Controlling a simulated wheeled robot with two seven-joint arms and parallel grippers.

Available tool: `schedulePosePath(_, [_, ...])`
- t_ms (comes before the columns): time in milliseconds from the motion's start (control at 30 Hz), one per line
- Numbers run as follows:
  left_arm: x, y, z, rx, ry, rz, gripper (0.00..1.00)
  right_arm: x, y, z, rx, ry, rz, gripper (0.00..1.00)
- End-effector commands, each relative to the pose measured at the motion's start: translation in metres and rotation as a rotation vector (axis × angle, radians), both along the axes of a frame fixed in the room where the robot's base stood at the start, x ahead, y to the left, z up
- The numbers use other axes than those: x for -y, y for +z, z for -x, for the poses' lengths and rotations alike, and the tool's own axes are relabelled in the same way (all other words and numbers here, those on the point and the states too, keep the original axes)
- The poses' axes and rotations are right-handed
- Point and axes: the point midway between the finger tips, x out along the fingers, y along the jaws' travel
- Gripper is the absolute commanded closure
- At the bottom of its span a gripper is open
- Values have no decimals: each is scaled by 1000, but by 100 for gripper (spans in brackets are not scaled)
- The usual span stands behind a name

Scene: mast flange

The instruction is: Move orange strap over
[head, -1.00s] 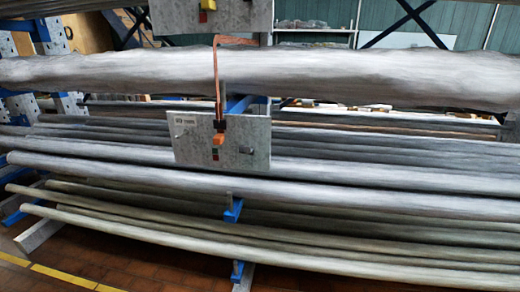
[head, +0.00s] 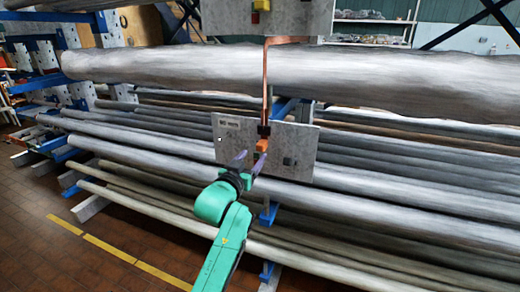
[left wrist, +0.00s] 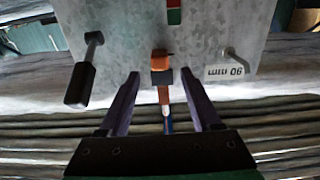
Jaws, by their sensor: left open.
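The orange strap (head: 265,88) is a thin copper-orange band hanging from beside the upper grey plate (head: 288,17) down to the lower grey plate (head: 302,172). Its lower end has a black clamp and an orange block (head: 263,145) at the lower plate. My left gripper (head: 251,157) is open and empty just in front of that plate, close below the orange block. In the left wrist view, which looks upside down, the orange end (left wrist: 162,60) and black clamp lie between the two finger lines; I cannot tell the depth gap. My right gripper is not in view.
A thick grey pipe (head: 200,72) passes behind the strap. Several long pipes lie on blue rack arms (head: 268,213) behind and below the lower plate. A black-handled lever (left wrist: 80,82) sticks out of the plate beside the clamp. The brown tiled floor (head: 60,255) is open at left.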

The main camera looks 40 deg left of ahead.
Motion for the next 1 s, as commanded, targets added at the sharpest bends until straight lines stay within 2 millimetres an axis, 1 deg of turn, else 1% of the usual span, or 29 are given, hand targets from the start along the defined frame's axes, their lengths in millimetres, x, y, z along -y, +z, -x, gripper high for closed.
schedulePosePath(33, [-4,6,-13,0,0,1,35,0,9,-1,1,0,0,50])
schedulePosePath(100, [-10,5,-28,0,1,1,35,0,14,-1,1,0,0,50])
schedulePosePath(233, [-17,3,-48,1,0,0,35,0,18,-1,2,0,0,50])
schedulePosePath(367, [-19,1,-55,0,0,-1,35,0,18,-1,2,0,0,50])
schedulePosePath(567, [-19,0,-55,1,-1,-1,35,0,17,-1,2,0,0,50])
schedulePosePath(600, [-19,0,-55,1,-1,-1,50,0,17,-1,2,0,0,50])
schedulePosePath(667, [-19,0,-55,0,-1,0,73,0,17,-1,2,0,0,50])
schedulePosePath(700, [-19,0,-55,0,-1,0,89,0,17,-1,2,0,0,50])
schedulePosePath(733, [-19,0,-55,0,-1,0,100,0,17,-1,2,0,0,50])
schedulePosePath(1000, [-19,0,-55,0,0,0,100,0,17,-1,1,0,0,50])
